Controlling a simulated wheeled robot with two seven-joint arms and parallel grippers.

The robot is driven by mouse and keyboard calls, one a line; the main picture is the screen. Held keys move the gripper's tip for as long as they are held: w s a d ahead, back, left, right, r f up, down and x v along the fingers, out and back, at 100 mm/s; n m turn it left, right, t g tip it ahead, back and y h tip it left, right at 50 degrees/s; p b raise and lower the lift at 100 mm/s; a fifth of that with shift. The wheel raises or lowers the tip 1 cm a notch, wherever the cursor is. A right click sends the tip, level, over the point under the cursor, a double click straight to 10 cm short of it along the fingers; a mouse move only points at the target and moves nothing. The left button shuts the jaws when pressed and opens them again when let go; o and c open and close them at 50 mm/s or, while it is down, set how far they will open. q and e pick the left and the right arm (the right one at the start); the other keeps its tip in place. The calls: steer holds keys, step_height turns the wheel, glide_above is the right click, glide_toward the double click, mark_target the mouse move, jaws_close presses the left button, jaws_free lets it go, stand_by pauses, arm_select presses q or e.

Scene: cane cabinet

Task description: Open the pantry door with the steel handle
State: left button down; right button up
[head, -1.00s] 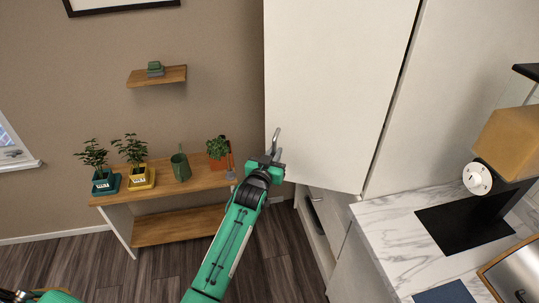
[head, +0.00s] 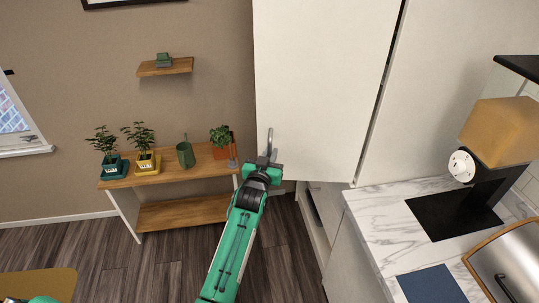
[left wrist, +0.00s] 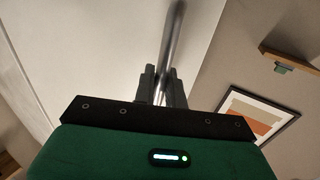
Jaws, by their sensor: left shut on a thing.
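The pantry door (head: 310,85) is the tall white panel in the middle of the head view. Its steel handle (head: 270,136) is an upright bar near the door's lower left edge. My left gripper (head: 268,161) is shut around the handle's lower part. In the left wrist view the handle (left wrist: 175,40) rises from between the two dark fingers (left wrist: 163,88), with the door (left wrist: 90,50) to its left. The door looks partly swung out, and the cabinet inside is hidden behind it. My right gripper is not in view.
A low wooden shelf (head: 188,212) with potted plants stands left of the door. A tan surface (head: 40,284) shows at lower left. Dark floor lies open between.

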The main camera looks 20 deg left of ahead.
arm_select(q)
steer(key=shift+r, duration=0.1)
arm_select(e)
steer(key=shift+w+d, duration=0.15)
arm_select(q)
steer(key=c, duration=1.6)
jaws_free()
steer(key=shift+o, duration=0.2)
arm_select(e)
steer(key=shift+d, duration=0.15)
